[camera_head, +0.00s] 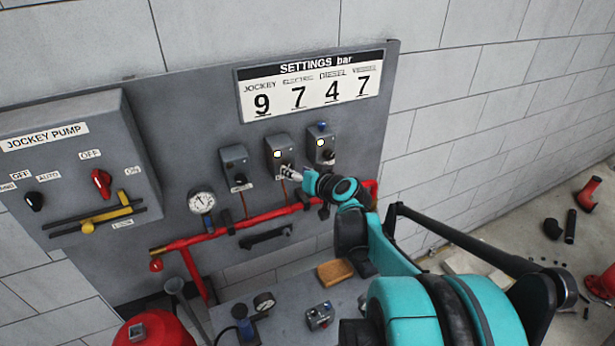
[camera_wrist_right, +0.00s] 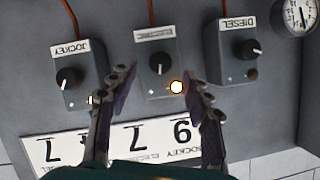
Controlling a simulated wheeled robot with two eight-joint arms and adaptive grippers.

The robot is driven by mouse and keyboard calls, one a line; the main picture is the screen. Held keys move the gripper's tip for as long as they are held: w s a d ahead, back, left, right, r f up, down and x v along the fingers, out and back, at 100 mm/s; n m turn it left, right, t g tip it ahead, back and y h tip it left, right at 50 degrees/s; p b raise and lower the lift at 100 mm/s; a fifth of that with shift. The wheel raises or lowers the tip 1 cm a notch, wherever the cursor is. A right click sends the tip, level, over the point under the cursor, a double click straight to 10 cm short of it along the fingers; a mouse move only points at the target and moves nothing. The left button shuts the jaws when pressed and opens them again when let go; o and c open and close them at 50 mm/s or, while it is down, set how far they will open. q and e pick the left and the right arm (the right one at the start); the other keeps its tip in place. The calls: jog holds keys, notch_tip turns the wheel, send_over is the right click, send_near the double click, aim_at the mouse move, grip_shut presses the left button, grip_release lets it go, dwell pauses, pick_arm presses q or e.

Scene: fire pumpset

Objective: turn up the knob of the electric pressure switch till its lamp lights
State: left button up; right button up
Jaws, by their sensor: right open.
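The electric pressure switch is the middle grey box (camera_head: 278,156), also in the right wrist view (camera_wrist_right: 148,84); its label is blurred there. Its lamp (camera_head: 277,154) glows, and also glows in the wrist view (camera_wrist_right: 177,87). Its black knob (camera_wrist_right: 160,62) has a white pointer mark pointing down in the upside-down wrist view; the gripper mostly hides the knob in the head view. My right gripper (camera_head: 288,172) is open in front of this box. Its fingers (camera_wrist_right: 158,76) are on both sides of the box, apart from the knob. My left gripper is not in view.
The jockey switch (camera_wrist_right: 77,80) has a lit lamp; the diesel switch (camera_wrist_right: 233,55) has a dark one. A settings sign (camera_head: 312,85) is above. A red pipe (camera_head: 232,229) runs below. The jockey pump cabinet (camera_head: 75,165) is at left. A bench below holds small parts.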

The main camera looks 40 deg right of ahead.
jog(key=v, duration=0.7)
jog(key=shift+s, duration=0.2)
jog(key=shift+a+r, duration=0.1)
dwell(0.6)
jog(key=a+f+n+g+y+b, duration=0.3)
jog(key=a+f+b, duration=0.6)
jog(key=a+f, duration=0.7)
jog(key=s+a+f+n+g+b, duration=0.1)
jog(key=s+a+f+b, duration=0.4)
jog(key=f, duration=0.2)
jog(key=s+a+f+n+g+b, duration=0.2)
jog(key=s+a+f+b, duration=0.2)
jog(key=f, duration=0.4)
jog(key=a+b, duration=0.1)
jog(key=a, duration=0.1)
jog(key=shift+s+a+n+g, duration=0.3)
jog(key=shift+s, duration=0.1)
jog(key=shift+f, duration=0.1)
